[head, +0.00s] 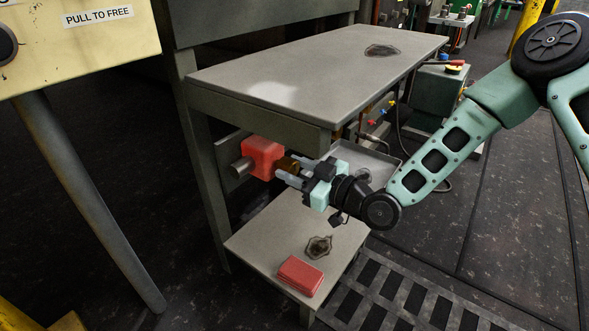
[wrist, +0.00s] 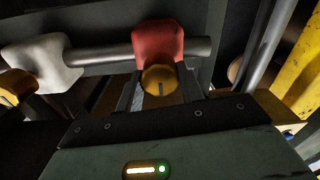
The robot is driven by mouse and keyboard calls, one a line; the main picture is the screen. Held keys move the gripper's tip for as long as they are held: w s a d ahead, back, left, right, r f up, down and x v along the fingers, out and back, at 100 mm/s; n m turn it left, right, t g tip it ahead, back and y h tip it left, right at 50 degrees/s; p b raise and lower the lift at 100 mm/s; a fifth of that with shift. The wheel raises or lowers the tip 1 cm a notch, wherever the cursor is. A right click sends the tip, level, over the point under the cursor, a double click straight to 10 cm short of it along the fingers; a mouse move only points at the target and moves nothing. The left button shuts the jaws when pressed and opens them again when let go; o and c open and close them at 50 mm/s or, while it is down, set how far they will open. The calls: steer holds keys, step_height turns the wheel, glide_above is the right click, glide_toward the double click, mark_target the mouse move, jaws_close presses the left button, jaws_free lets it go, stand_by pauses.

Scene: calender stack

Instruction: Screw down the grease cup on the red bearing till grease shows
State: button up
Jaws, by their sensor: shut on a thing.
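The red bearing (head: 262,157) sits under the bench top, around a grey shaft, in the head view. It also shows in the wrist view (wrist: 157,40) with the shaft running out on both sides. The brass grease cup (wrist: 159,79) is on the near face of the red bearing, with a dark slot mark on its cap. My gripper (head: 284,172) reaches in from the right and is shut on the grease cup (head: 287,166), its fingers on either side. No grease can be made out at the bearing; part of the cup is hidden by the fingers.
A white bearing (wrist: 42,62) with another brass cup (wrist: 17,86) is to the left on the shaft. The bench top (head: 310,70) overhangs my gripper. A lower shelf (head: 262,237) holds a red box (head: 300,276). A grey tray (head: 372,168) is behind my wrist.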

steer(key=shift+m+p, duration=0.3)
steer(key=m+p, duration=0.3)
steer(key=shift+r, duration=0.1)
steer(key=shift+d+m+p, duration=0.1)
steer(key=shift+m+p, duration=1.2)
steer(key=shift+m, duration=0.7)
steer(key=shift+f, duration=0.25)
steer(key=o, duration=1)
steer(key=shift+r, duration=0.1)
